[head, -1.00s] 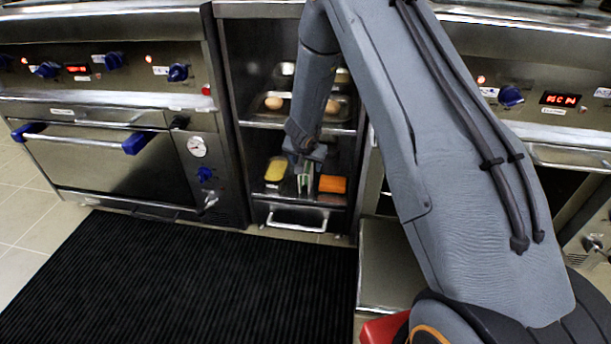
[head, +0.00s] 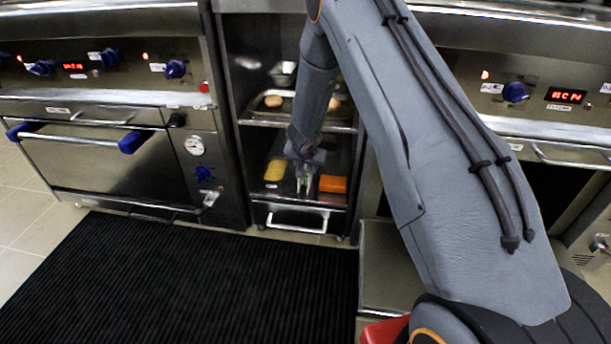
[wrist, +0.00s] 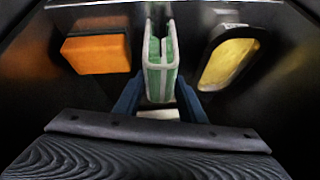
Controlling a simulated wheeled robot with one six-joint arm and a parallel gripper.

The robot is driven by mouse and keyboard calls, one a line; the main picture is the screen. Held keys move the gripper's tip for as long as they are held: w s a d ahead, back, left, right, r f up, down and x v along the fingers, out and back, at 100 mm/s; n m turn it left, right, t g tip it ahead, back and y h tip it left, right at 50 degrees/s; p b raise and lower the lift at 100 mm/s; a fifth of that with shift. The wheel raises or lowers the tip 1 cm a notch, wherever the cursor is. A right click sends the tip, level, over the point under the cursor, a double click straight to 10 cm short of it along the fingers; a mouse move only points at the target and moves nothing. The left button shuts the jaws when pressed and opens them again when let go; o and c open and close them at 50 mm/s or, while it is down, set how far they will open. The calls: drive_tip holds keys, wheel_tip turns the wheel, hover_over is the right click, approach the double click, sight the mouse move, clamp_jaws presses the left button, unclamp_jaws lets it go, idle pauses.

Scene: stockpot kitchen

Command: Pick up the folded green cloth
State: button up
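The folded green cloth (wrist: 154,78) has pale edges and stands upright on the low shelf of the open cabinet, in the middle of the wrist view. In the head view it is a small pale-green shape (head: 304,184), mostly hidden by my gripper. My gripper (wrist: 160,84) reaches down from above, also seen in the head view (head: 304,182). Its two dark blue fingers lie on either side of the cloth and look open. Whether either fingertip touches it is hard to tell.
An orange block (wrist: 97,53) and a black tray with a yellow filling (wrist: 229,62) flank the cloth closely. Above, a shelf holds a metal tray (head: 262,109) with round brownish items. A cabinet handle (head: 297,216) sits below. A black mat (head: 180,285) covers the floor.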

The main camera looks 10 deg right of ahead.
drive_tip(key=shift+c, duration=1)
drive_tip(key=shift+s+a+r, duration=0.1)
drive_tip(key=shift+s+r, duration=0.1)
drive_tip(key=shift+r, duration=0.05)
drive_tip(key=s+a+r+p, duration=0.1)
drive_tip(key=s+r, duration=0.1)
drive_tip(key=s, duration=0.2)
drive_tip(key=s+a+r+p, duration=0.1)
drive_tip(key=s+r, duration=0.2)
drive_tip(key=s, duration=0.1)
drive_tip(key=s+a+r+p, duration=0.1)
drive_tip(key=s+r, duration=0.1)
drive_tip(key=s, duration=0.3)
drive_tip(key=shift+a+r+p, duration=0.25)
drive_tip(key=shift+a+p, duration=0.15)
